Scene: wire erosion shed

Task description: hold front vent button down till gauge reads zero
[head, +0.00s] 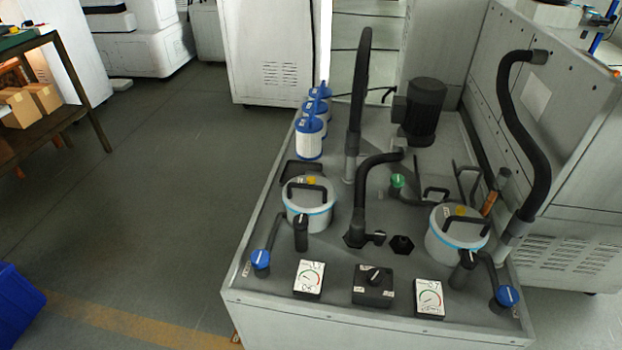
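Two grey filter pots with blue bands stand on the grey unit top, a left pot (309,214) and a right pot (446,243). Each lid has a black bar handle and a small yellow spot, the left one (310,180) and the right one (461,211); I cannot tell if these are vent buttons. A white dial gauge (308,279) is by the left pot, and another gauge (429,298) by the right pot. Their needle readings are too small to tell. Neither of my grippers is in view.
Between the gauges is a black box with a knob (373,286). Blue-topped fittings stand at left (260,261) and right (507,296). Black hoses, a motor (421,112) and white cartridges (309,138) rise behind. Open floor (170,210) lies left; a tall cabinet (560,150) is right.

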